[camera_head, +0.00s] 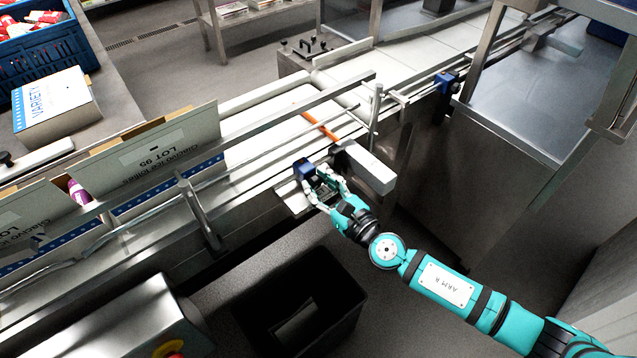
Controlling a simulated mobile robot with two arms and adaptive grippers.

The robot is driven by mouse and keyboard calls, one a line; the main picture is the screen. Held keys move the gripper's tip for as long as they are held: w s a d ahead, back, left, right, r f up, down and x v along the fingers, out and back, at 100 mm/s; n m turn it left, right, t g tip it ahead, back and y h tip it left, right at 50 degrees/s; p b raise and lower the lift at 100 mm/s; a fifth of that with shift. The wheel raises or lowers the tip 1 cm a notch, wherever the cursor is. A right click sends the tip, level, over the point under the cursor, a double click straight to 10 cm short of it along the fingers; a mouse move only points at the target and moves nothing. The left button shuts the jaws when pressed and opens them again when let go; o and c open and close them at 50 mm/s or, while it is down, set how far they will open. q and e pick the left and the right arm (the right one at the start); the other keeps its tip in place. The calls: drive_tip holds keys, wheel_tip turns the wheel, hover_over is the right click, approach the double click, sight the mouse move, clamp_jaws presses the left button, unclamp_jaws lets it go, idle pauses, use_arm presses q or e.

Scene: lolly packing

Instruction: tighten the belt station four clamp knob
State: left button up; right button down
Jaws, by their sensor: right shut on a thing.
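A blue clamp knob (304,169) sits on a bracket at the near side rail of the conveyor belt (262,142), at the middle of the head view. My right gripper (318,180) reaches it from the lower right, and its fingers are closed around the knob. The fingers hide part of the knob and its bracket. Another blue clamp knob (446,82) is on the rail farther to the right, apart from the gripper. My left gripper is not in view.
A grey box-shaped unit (369,168) stands beside my right gripper. An orange strip (320,126) crosses the belt. Cartons (150,150) stand on the belt at the left. A black bin (345,322) is on the floor below. A blue crate (47,48) is at the upper left.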

drive_tip(key=shift+f+m+b, duration=0.15)
drive_tip(key=shift+m+b, duration=0.25)
drive_tip(key=shift+m, duration=1)
drive_tip(key=c, duration=1)
unclamp_jaws()
drive_tip(key=shift+s+d, duration=0.1)
drive_tip(key=shift+d, duration=0.05)
drive_tip(key=v, duration=1.1)
drive_tip(key=shift+s+d, duration=0.2)
drive_tip(key=shift+s, duration=0.1)
